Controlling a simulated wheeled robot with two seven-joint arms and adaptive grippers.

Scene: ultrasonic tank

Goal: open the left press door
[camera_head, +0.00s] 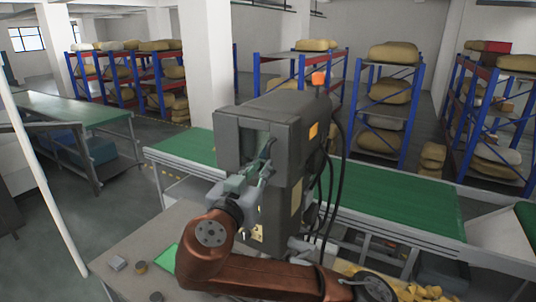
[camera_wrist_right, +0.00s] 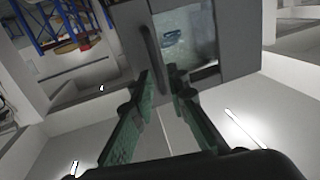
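The dark grey press (camera_head: 290,112) stands on the bench in the middle of the head view. Its door (camera_head: 229,140) has a pale window and faces left. In the right wrist view the door (camera_wrist_right: 212,15) shows a dark curved handle (camera_wrist_right: 148,45) beside the window. My right gripper (camera_head: 264,158) is in front of the door, and its fingertips (camera_wrist_right: 160,77) are at the handle's lower end. The fingers are apart, with the handle end seemingly between them; contact is unclear. Whether the door is ajar cannot be told. My left gripper is out of view.
A light bench top (camera_head: 135,257) lies below the press, with small blocks at its left front. Yellow pieces (camera_head: 415,290) lie at the right front. A green conveyor (camera_head: 400,200) runs behind the press. Black cables (camera_head: 336,190) hang at its right side. Racks with sacks stand behind.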

